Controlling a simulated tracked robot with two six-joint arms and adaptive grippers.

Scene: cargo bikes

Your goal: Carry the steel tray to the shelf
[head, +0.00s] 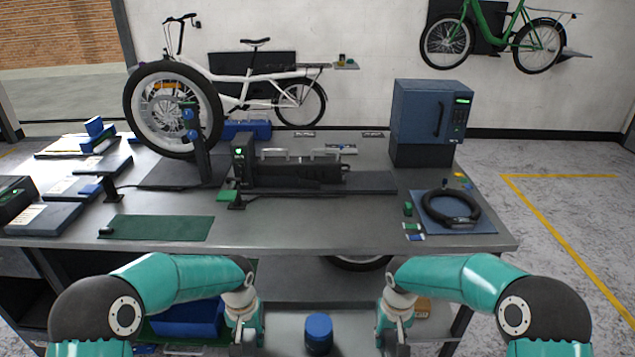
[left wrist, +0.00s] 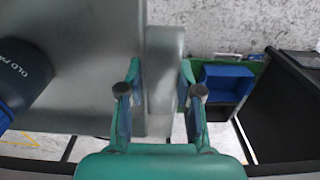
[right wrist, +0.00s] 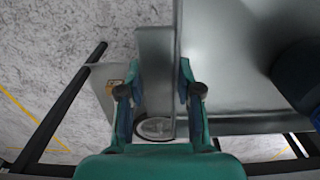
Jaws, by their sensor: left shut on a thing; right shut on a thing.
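The steel tray (head: 283,325) is in front of the workbench, between my two grippers, with a blue-topped dark canister (head: 318,332) standing on it. My left gripper (head: 244,325) is shut on the tray's left side; the left wrist view shows its fingers on either side of the tray's edge (left wrist: 163,115). My right gripper (head: 393,325) is shut on the right side, and the right wrist view shows the tray's floor (right wrist: 225,60). The canister has lettering in the left wrist view (left wrist: 20,75). A grey lower shelf (head: 310,285) shows under the bench top, beyond the tray.
The bench top (head: 300,225) overhangs the lower shelf. A blue bin (head: 185,320) is low on the left, and a small brown box (head: 423,308) is on the right. Floor is open at right.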

